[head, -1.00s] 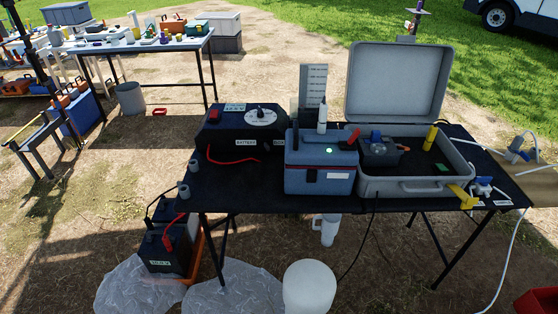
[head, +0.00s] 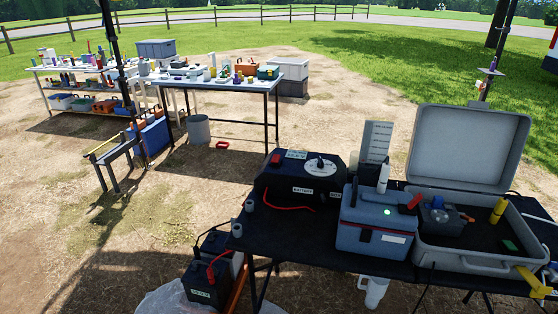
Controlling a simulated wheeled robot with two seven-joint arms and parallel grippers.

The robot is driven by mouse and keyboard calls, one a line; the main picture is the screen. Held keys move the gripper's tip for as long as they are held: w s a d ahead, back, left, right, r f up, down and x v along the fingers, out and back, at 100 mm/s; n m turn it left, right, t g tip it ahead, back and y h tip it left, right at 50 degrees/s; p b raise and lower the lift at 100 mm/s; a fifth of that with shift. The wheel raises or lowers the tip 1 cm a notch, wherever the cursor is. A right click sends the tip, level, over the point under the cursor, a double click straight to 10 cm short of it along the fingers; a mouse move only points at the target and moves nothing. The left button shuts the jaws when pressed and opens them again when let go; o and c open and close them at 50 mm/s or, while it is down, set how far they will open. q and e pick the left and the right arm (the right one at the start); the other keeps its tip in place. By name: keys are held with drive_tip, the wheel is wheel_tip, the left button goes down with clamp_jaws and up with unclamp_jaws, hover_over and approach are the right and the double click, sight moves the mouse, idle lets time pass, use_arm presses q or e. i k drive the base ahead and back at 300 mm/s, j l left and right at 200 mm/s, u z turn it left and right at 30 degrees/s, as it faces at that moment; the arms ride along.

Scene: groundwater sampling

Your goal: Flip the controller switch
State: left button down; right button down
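A black box (head: 300,185) with a round white dial (head: 321,167) and a small red switch-like part (head: 275,160) on top sits at the left end of the near black table (head: 290,235). It looks like the controller; the switch position is too small to tell. A red lead lies across its front. Neither of my grippers is in view.
An open grey case (head: 470,150) stands on the table's right side. Batteries (head: 210,280) sit on the ground at its left. A second table (head: 230,85), a shelf (head: 85,80) and a bucket (head: 198,130) stand farther back left. Bare ground lies between.

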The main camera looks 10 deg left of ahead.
sight(276, 158)
drive_tip(key=i+j+z, duration=0.15)
drive_tip(key=j+z, duration=0.2)
drive_tip(key=i+j+z, duration=0.1)
drive_tip(key=j+z, duration=0.25)
drive_tip(key=j, duration=0.2)
drive_tip(key=j+z, duration=0.35)
drive_tip(key=j, duration=0.15)
